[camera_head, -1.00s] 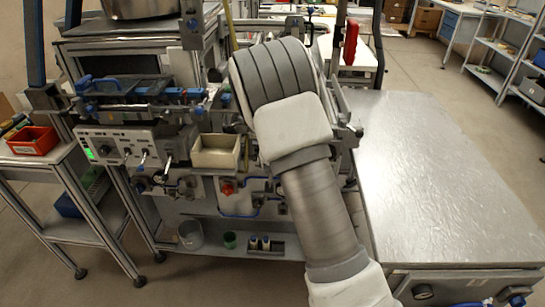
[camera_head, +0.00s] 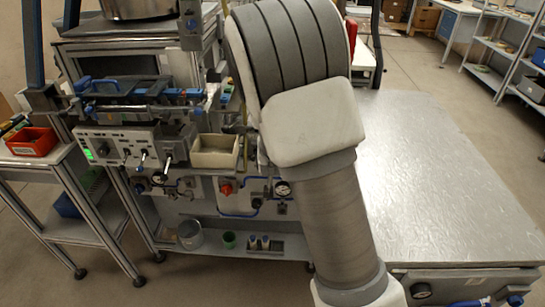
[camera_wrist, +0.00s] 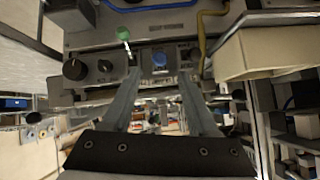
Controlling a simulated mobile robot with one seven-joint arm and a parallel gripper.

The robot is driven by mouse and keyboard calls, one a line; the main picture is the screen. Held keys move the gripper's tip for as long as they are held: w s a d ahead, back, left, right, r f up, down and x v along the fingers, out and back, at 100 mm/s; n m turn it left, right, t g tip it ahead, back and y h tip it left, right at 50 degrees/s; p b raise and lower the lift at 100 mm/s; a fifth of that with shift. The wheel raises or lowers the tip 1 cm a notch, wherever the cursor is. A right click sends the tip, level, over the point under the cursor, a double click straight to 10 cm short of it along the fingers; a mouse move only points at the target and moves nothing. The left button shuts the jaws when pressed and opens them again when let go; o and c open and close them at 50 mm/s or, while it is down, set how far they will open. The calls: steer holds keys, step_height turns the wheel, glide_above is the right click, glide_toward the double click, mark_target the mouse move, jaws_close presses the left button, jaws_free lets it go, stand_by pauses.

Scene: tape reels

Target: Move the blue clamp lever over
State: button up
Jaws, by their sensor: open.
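A clamping fixture with a blue lever-like handle (camera_head: 104,86) stands on the bench at the left in the head view. I cannot tell for sure whether this handle is the clamp lever. In the wrist view, my gripper (camera_wrist: 159,76) has its two fingers apart with nothing held between them. A blue knob or lever end (camera_wrist: 159,61) on a grey panel shows just beyond and between the fingertips, apart from them as far as I can see. A green-tipped lever (camera_wrist: 124,35) is up and left of it. In the head view my arm hides the gripper.
A control panel (camera_head: 118,147) with toggle levers sits below the fixture. A cream bin (camera_head: 215,151) is mounted right of it and looms at the right in the wrist view (camera_wrist: 275,45). A red bin (camera_head: 32,141) is far left. The metal table (camera_head: 440,180) at right is clear.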

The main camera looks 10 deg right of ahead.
steer(key=p+v, duration=0.1)
steer(key=v, duration=0.8)
steer(key=shift+p, duration=0.35)
steer(key=s+a+r+n+g+y, duration=0.1)
steer(key=s+r+n+g+y, duration=0.2)
steer(key=s+r, duration=0.8)
steer(key=s+d+r+n, duration=0.1)
steer(key=s+r, duration=0.1)
steer(key=s, duration=0.5)
steer(key=s+d+r+g+h, duration=0.1)
steer(key=s, duration=0.7)
steer(key=shift+s+d+r+n, duration=0.3)
steer(key=shift+d+r+n, duration=0.05)
steer(key=shift+n, duration=0.05)
stand_by(0.7)
